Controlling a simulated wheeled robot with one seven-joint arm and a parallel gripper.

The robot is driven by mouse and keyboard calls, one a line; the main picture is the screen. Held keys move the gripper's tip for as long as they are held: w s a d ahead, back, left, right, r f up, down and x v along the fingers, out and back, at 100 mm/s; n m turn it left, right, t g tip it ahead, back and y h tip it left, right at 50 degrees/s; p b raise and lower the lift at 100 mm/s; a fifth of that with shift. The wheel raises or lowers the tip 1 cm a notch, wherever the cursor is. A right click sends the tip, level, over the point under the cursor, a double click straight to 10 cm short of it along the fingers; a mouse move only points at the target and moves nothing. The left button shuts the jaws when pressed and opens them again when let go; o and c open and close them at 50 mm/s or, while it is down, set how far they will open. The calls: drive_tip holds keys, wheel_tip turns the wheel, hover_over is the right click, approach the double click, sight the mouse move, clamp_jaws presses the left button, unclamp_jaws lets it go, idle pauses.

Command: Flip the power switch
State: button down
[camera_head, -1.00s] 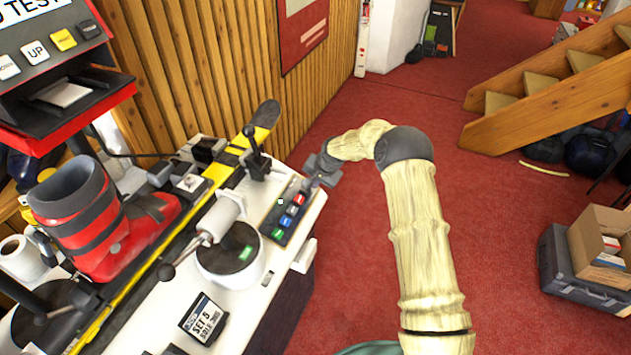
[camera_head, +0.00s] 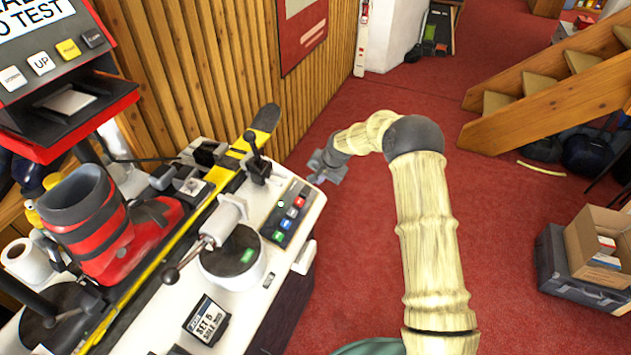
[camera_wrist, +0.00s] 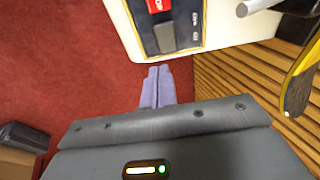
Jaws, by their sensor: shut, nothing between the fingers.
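A dark control panel (camera_head: 291,212) with coloured buttons is set in the right end of the white bench top. The wrist view shows its end near me: a red button (camera_wrist: 158,5) and a grey rocker, seemingly the power switch (camera_wrist: 178,37), with small pale labels beside it. I cannot tell which way the rocker is tipped. A small light (camera_head: 281,204) at the panel's left edge looks greenish. My gripper (camera_head: 316,163) is just beyond the bench's far right corner, apart from the panel. Its lavender fingers (camera_wrist: 158,71) are shut and empty, pointing toward the bench edge.
A clamp with a white cylinder (camera_head: 229,210), a black lever (camera_head: 256,158) and a yellow-black ski (camera_head: 228,165) stand left of the panel. A red boot (camera_head: 105,235) is farther left. The wood-slat wall (camera_head: 240,70) is behind. Open red carpet lies to the right.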

drive_tip(key=d+r+b, duration=0.1)
drive_tip(key=d+r, duration=0.2)
drive_tip(key=r, duration=0.5)
drive_tip(key=shift+w+d+r, duration=0.2)
drive_tip(key=shift+d+r, duration=0.15)
drive_tip(key=shift+d, duration=0.05)
drive_tip(key=s+d+r+n+h+p, duration=0.1)
drive_tip(key=s+d+r, duration=0.2)
drive_tip(key=s, duration=0.9)
drive_tip(key=s+d+r+n+h+p, duration=0.1)
drive_tip(key=s+d+r+n, duration=0.1)
drive_tip(key=s+d+r, duration=0.2)
drive_tip(key=s+d+r+n+h+p, duration=0.1)
drive_tip(key=s+d+r, duration=0.3)
drive_tip(key=s, duration=1.6)
drive_tip(key=d, duration=0.4)
drive_tip(key=shift+r+g+p, duration=0.15)
drive_tip(key=shift+g+p, duration=0.15)
drive_tip(key=shift+g, duration=0.1)
drive_tip(key=shift+w, duration=0.1)
